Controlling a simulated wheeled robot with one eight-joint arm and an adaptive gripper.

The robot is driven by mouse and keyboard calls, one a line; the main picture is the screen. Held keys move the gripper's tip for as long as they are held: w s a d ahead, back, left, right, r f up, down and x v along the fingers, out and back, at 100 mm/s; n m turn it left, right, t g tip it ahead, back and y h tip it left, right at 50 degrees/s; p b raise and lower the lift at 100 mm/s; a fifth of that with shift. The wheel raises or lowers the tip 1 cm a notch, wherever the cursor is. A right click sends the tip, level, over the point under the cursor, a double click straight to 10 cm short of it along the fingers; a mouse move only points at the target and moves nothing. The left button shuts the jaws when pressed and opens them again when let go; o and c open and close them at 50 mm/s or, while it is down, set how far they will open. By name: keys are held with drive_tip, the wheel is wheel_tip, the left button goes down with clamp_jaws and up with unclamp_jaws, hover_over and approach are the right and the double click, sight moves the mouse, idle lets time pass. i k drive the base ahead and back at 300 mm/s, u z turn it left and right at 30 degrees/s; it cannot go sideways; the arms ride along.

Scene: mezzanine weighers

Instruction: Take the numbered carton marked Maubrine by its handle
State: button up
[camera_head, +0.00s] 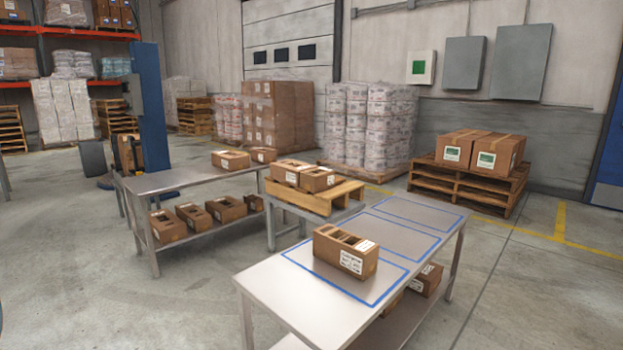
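A brown carton (346,250) with a white label on its front stands on the near steel table, inside a blue-taped rectangle. The label has a few lines of writing, too small to read surely. Its top has openings with a strip between them that may be a handle. Similar labelled cartons stand elsewhere: two on a small pallet (346,193), two on the left table (157,181), and several on that table's lower shelf. I cannot tell which one is marked Maubrine. My gripper is not in view.
The near table (290,296) has two empty taped rectangles behind the carton, and a carton (427,279) on its lower shelf. Stacked pallets (470,186) with two green-labelled boxes stand at right. Wrapped pallet loads and a blue column (151,110) stand behind. Floor at right is clear.

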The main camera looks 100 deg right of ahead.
sight(287, 171)
drive_tip(key=z, duration=2.35)
drive_tip(key=i, duration=3.5)
drive_tip(key=z, duration=1.6)
